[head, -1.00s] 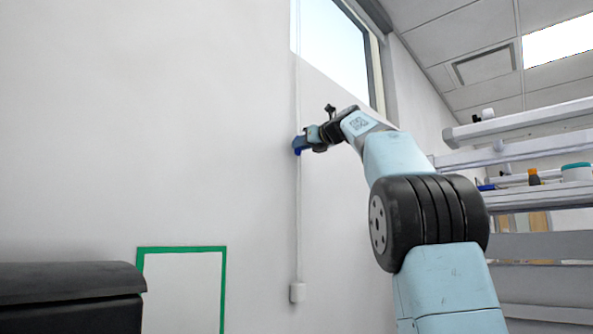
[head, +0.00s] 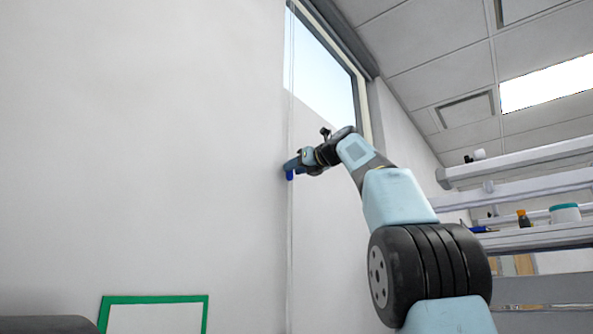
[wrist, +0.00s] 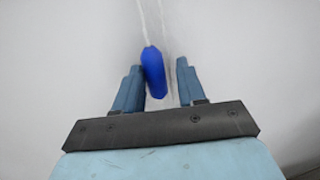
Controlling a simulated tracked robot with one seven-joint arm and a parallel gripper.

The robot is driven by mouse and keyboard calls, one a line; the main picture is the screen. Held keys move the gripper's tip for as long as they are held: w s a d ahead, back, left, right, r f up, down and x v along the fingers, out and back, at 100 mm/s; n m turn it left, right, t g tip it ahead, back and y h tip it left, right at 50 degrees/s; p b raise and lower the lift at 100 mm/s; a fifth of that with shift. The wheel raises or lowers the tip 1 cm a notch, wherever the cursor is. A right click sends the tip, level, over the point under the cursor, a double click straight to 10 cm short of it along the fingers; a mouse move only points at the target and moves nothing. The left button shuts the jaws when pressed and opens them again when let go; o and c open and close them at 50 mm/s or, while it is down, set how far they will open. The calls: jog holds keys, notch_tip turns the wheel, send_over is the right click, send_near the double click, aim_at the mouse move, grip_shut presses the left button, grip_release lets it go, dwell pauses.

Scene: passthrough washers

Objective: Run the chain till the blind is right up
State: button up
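The white chain (head: 291,60) hangs in two thin strands along the wall, left of the window (head: 325,70). A blue piece (wrist: 153,72) sits on one strand; the other strand passes to its right. My gripper (wrist: 157,82) is open, with its fingers apart on either side of the blue piece. The blue piece lies close to the left finger; I cannot tell whether they touch. In the head view the blue piece (head: 290,174) shows at the gripper's tip. A dark grey band (head: 342,38) runs along the window's top. Sky shows above a pale area; I cannot tell the blind's edge.
Shelves (head: 520,165) with small bottles and a teal-lidded tub (head: 565,213) stand at the right, beside my arm. A green-edged white panel (head: 153,299) is on the wall at lower left.

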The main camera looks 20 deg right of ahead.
jog(key=shift+o, duration=1)
jog(key=shift+s+a, duration=0.1)
jog(key=shift+a, duration=0.1)
jog(key=v, duration=1.3)
jog(key=shift+s+d, duration=0.25)
jog(key=shift+d, duration=0.05)
jog(key=shift+f, duration=0.15)
